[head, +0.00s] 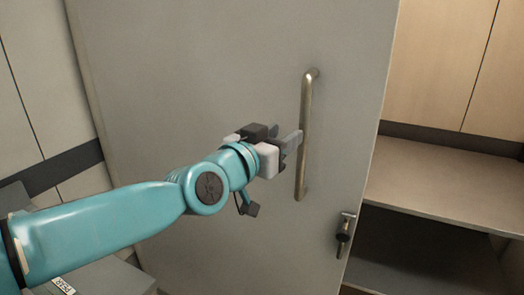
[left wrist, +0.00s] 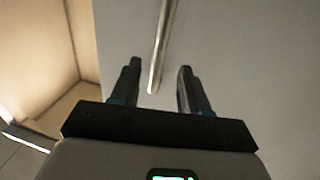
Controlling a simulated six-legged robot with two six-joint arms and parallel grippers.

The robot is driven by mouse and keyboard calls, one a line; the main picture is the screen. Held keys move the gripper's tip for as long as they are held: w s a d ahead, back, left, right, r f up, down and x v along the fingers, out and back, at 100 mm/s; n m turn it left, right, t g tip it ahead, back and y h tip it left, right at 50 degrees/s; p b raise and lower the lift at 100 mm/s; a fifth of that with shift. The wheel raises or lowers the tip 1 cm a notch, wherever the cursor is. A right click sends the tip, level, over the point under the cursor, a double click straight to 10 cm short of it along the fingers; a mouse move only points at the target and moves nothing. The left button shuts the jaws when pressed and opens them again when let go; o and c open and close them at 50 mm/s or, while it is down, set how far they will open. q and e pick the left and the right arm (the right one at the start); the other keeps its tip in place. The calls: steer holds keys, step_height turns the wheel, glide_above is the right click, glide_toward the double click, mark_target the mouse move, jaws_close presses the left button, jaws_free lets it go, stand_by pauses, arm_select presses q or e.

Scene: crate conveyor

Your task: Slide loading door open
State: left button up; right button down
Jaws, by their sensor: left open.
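The grey loading door (head: 200,80) fills the middle of the head view. A vertical metal bar handle (head: 306,120) is fixed near its right side. My left gripper (head: 293,141) is at the handle's middle height, just left of it in the head view. In the left wrist view the two fingers of my left gripper (left wrist: 158,85) are apart, and the end of the handle (left wrist: 162,50) shows between them. The fingers do not close on the handle; whether they touch it I cannot tell. My right gripper is not in view.
A small latch with a dark knob (head: 344,232) sits low on the door's right edge. Right of the door is an opening with a flat shelf (head: 450,190) and wood-coloured panels (head: 450,60). A pale wall with a dark band (head: 60,170) stands at the left.

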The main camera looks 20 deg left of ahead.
arm_select(q)
steer(key=s+a, duration=0.1)
steer(key=s, duration=0.5)
steer(key=shift+s, duration=0.3)
steer(key=shift+a, duration=0.15)
steer(key=w+d+f+g, duration=0.1)
steer(key=f+g, duration=0.2)
steer(key=f, duration=1)
steer(key=w+d+f+g+p, duration=0.1)
steer(key=f+g, duration=0.2)
steer(key=f, duration=0.9)
steer(key=w+d+f+g, duration=0.1)
steer(key=w+f+g, duration=0.15)
steer(key=f, duration=1.05)
steer(key=s+d+f+n+g, duration=0.1)
steer(key=s+f+g, duration=0.2)
steer(key=s+f, duration=0.4)
steer(key=s+d+f+g, duration=0.25)
steer(key=s+f, duration=0.35)
steer(key=f, duration=0.3)
steer(key=s+d+f+n+g, duration=0.2)
steer(key=s+f, duration=0.3)
steer(key=s, duration=0.6)
steer(key=shift+d+n+g+h+p, duration=0.15)
steer(key=shift+n+g+h+p, duration=0.15)
steer(key=shift+n+g+p, duration=0.25)
